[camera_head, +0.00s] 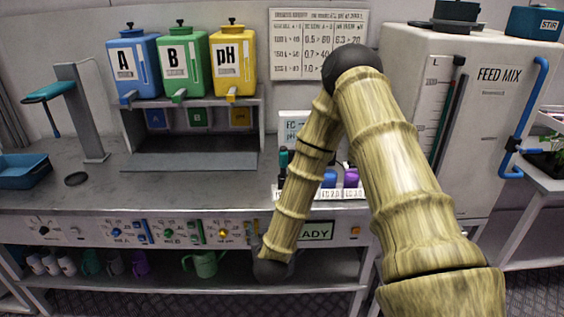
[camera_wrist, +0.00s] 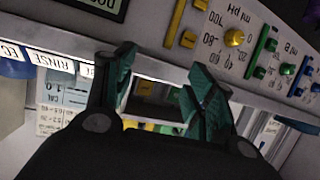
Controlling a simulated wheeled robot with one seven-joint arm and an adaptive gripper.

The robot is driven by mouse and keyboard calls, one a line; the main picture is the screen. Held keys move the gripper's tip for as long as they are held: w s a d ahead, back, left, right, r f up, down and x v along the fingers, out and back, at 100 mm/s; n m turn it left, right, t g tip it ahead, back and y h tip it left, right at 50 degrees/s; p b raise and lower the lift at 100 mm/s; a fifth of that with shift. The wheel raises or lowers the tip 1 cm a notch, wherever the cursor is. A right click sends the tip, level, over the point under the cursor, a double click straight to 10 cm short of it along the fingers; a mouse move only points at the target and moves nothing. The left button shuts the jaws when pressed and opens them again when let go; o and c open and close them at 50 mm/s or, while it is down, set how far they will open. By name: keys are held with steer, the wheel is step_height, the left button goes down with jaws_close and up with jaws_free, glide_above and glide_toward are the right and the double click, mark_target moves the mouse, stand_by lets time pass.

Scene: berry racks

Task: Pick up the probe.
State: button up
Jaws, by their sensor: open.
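My gripper (camera_wrist: 160,65) shows in the wrist view with its two teal fingers spread apart and nothing between them. It is near the front control panel (camera_wrist: 235,60) of the bench. In the head view my arm hides the gripper. No probe can be made out for certain. Slim dark and teal upright items (camera_head: 284,158) stand beside a white EC/pH meter sign (camera_head: 296,124), partly behind my arm. Which of them is a probe I cannot tell.
Blue, green and yellow tanks (camera_head: 182,60) stand on a grey shelf. A teal-armed stand (camera_head: 92,115) and a blue tray (camera_head: 24,170) are at left. Blue and purple-capped bottles (camera_head: 351,178) are behind my arm. The feed mix tank (camera_head: 500,120) is at right. The bench's left-middle is mostly clear.

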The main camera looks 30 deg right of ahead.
mark_target(283, 155)
steer(key=w+d+r+m+h, duration=0.1)
steer(key=w+d+r+h, duration=0.1)
steer(key=d+r, duration=0.2)
steer(key=w+d+r+m+h+p, duration=0.1)
steer(key=w+d+r+h, duration=0.1)
steer(key=r, duration=0.5)
steer(key=w+d+r+m+h+p, duration=0.1)
steer(key=w+d+r+m+h, duration=0.1)
steer(key=d+r, duration=0.4)
steer(key=shift+w+d+t, duration=0.35)
steer(key=shift+w+t, duration=0.05)
steer(key=shift+w, duration=0.35)
steer(key=shift+w+d+f+p, duration=0.1)
steer(key=shift+w+d+p, duration=0.25)
steer(key=shift+w+d, duration=0.1)
steer(key=shift+w+d+r+p, duration=0.15)
steer(key=shift+w+r+p, duration=0.1)
steer(key=shift+w+p, duration=0.15)
steer(key=p+x, duration=0.1)
steer(key=x, duration=0.2)
steer(key=shift+w+r, duration=0.2)
steer(key=shift+w+d+f+p, duration=0.1)
steer(key=shift+w+d+p, duration=0.25)
steer(key=shift+w+d, duration=0.1)
steer(key=shift+a, duration=0.1)
steer(key=shift+c, duration=0.5)
steer(key=c, duration=1.1)
